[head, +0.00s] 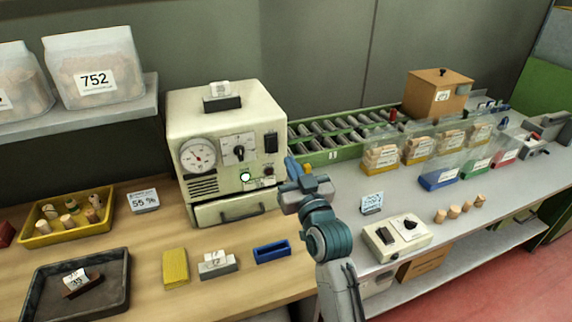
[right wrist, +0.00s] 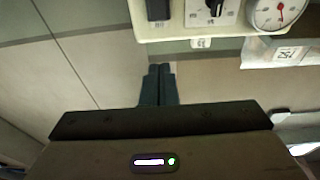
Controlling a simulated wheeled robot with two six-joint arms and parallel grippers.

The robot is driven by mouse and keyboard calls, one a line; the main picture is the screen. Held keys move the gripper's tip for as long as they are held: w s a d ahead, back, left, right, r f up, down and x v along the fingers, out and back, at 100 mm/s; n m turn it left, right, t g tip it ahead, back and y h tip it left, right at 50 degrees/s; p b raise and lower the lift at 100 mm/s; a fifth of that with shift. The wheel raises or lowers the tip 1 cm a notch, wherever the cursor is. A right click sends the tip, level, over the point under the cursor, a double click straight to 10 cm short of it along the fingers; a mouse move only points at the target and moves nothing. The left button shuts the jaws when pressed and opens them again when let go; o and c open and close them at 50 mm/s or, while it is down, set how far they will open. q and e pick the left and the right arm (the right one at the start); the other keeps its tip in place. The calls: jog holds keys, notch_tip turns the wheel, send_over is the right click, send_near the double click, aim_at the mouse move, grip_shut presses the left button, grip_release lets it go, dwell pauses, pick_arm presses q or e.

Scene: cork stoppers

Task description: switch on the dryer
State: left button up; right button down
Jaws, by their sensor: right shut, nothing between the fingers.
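The dryer (head: 225,125) is a cream box with a round gauge (head: 198,155), a dial (head: 238,149), a dark rocker switch (head: 270,143) and a round whitish-green lamp (head: 245,176) on its front. A drawer sits at its base. My right gripper (head: 292,168) is just right of the dryer front, near the rocker switch. In the right wrist view its fingers (right wrist: 158,85) are together and empty. There the dryer appears upside down at the top, with the dark switch (right wrist: 158,9) beyond the fingertips and a visible gap between. My left gripper is not in view.
A yellow tray of corks (head: 45,235) and a dark tray (head: 120,290) lie left. A yellow block (head: 175,268) and blue holder (head: 272,251) lie in front. A roller conveyor (head: 335,150) runs behind my right arm. A small control box (head: 398,238) stands right.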

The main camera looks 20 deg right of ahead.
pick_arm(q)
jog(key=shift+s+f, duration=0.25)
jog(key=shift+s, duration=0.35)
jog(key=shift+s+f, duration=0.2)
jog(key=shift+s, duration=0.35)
pick_arm(e)
jog(key=s, duration=0.3)
jog(key=shift+r, duration=0.35)
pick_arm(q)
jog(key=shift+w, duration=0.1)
